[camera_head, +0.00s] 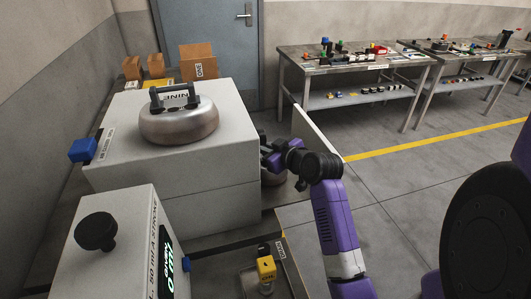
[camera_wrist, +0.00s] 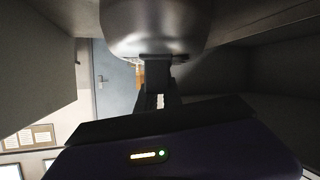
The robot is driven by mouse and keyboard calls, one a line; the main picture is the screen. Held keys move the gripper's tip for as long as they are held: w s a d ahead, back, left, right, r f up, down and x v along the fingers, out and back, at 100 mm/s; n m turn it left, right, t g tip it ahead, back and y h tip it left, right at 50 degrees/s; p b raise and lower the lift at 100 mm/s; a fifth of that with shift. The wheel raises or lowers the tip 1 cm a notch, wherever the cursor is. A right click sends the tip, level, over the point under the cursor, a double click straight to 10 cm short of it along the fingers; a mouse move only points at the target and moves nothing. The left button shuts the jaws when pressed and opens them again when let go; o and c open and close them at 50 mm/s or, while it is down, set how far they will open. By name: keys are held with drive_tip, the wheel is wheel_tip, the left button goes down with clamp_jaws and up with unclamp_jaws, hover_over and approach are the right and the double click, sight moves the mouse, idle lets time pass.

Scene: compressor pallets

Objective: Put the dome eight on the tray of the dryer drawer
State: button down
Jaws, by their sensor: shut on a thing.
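My gripper (camera_head: 268,158) is shut on the handle of a rounded metal dome (camera_head: 271,178), right of the white cabinet. The dome is mostly hidden behind my wrist and the cabinet; its label cannot be read. In the wrist view the dome (camera_wrist: 155,25) fills the top middle, with its handle between my gripper's fingers (camera_wrist: 158,75). A white upright panel (camera_head: 318,137) stands just right of my gripper and looks like the open drawer's front. The drawer's tray is hidden, so I cannot tell whether the dome touches it.
Another metal dome (camera_head: 178,122), marked NINE, sits on the white cabinet (camera_head: 120,150). A white unit with a black knob (camera_head: 96,231) stands in front. A small yellow-topped part (camera_head: 265,268) stands near my arm. Worktables (camera_head: 350,60) line the back right; floor is clear before them.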

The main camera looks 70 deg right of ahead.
drive_tip(key=shift+r, duration=0.1)
drive_tip(key=c, duration=1.5)
unclamp_jaws()
drive_tip(key=b+v, duration=0.1)
drive_tip(key=v, duration=1.1)
